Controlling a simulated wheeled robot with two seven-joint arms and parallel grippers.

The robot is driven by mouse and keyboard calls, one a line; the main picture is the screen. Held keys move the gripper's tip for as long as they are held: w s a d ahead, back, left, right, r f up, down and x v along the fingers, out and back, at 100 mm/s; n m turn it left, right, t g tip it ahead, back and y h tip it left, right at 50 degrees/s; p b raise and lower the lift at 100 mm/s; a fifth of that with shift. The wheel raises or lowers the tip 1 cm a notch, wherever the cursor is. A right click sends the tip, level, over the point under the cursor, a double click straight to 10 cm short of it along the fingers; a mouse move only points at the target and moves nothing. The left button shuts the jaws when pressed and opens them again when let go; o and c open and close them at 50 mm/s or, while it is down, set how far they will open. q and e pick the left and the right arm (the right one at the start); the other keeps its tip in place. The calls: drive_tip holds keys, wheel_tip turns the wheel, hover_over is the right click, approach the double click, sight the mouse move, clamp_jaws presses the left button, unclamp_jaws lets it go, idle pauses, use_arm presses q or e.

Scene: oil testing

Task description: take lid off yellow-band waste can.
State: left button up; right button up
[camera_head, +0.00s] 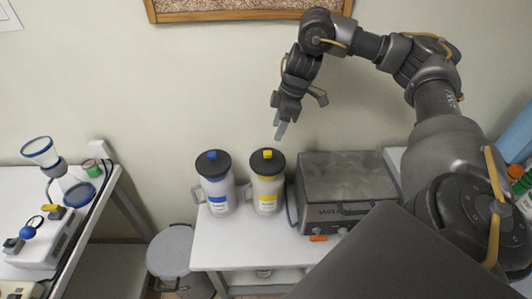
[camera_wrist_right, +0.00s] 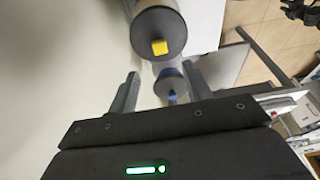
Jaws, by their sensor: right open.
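The yellow-band waste can (camera_head: 267,192) stands upright on the white table, with its dark lid (camera_head: 259,167) and yellow knob (camera_head: 267,154) on top. The lid (camera_wrist_right: 172,27) and yellow knob (camera_wrist_right: 159,47) also show in the right wrist view, beyond the fingertips. A similar blue-band can (camera_head: 217,190) with a dark lid and blue knob stands just left of it. My right gripper (camera_head: 281,130) is open and empty, pointing down above the yellow-band can and apart from it. It also shows in the right wrist view (camera_wrist_right: 161,84). My left gripper is in neither view.
A grey metal box device (camera_head: 345,177) stands right of the yellow-band can on the white table (camera_head: 225,255). A grey floor bin (camera_head: 172,250) stands left of the table. A second table at the left holds glassware (camera_head: 40,152). A framed board hangs on the wall.

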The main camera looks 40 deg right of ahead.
drive_tip(key=b, duration=0.1)
hover_over(268, 153)
drive_tip(key=d, duration=0.2)
drive_tip(key=f, duration=0.4)
drive_tip(key=shift+s+a+f, duration=0.25)
drive_tip(key=shift+s, duration=0.15)
drive_tip(key=shift+a+f, duration=0.1)
drive_tip(key=shift+f, duration=0.3)
drive_tip(key=x, duration=0.4)
drive_tip(key=shift+f+p, duration=0.2)
drive_tip(key=shift+p, duration=0.1)
drive_tip(key=c, duration=1.1)
drive_tip(key=shift+r, duration=0.1)
clamp_jaws()
